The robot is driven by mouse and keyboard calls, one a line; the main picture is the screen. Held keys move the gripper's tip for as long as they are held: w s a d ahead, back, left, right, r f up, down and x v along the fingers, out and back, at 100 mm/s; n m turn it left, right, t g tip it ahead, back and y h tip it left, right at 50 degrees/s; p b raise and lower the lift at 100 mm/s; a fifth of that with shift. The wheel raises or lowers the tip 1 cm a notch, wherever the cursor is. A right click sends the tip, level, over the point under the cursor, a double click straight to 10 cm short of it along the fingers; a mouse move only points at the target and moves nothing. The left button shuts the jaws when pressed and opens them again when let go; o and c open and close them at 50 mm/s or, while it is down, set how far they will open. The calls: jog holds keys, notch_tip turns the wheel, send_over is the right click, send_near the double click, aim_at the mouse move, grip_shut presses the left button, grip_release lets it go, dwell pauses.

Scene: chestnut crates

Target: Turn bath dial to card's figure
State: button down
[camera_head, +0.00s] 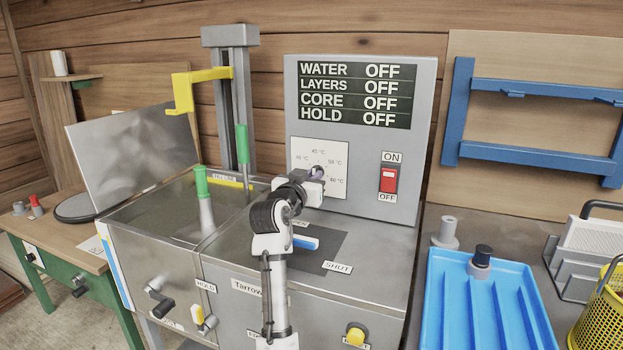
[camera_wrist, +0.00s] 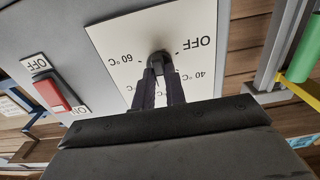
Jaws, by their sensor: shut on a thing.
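The bath dial is a small dark knob (camera_wrist: 159,57) on a white scale plate (camera_wrist: 110,35) in the wrist view. The plate carries OFF, 40 °C and 60 °C marks around the knob. My gripper (camera_wrist: 160,76) is shut on the knob, one dark finger on each side. In the head view my gripper (camera_head: 314,183) is at the scale plate (camera_head: 306,145) and covers part of it; marks near 45 °C and 50 °C show there. The knob's pointer is hidden. The display (camera_head: 355,95) reads OFF for water, layers, core and hold. I cannot make out the card's figure.
A red switch (camera_head: 388,180) marked ON and OFF is right of the dial. The metal bath (camera_head: 180,215) with a green-handled rod (camera_head: 242,145) is at left. A blue tray (camera_head: 485,300) and a yellow basket (camera_head: 600,315) stand at right. Wooden walls rise behind.

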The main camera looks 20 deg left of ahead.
jog(key=c, duration=1.4)
grip_release()
jog(key=shift+c, duration=0.2)
jog(key=shift+r, duration=0.1)
notch_tip(320, 180, up, 20)
jog(key=shift+f+p, duration=0.1)
jog(key=shift+p, duration=0.2)
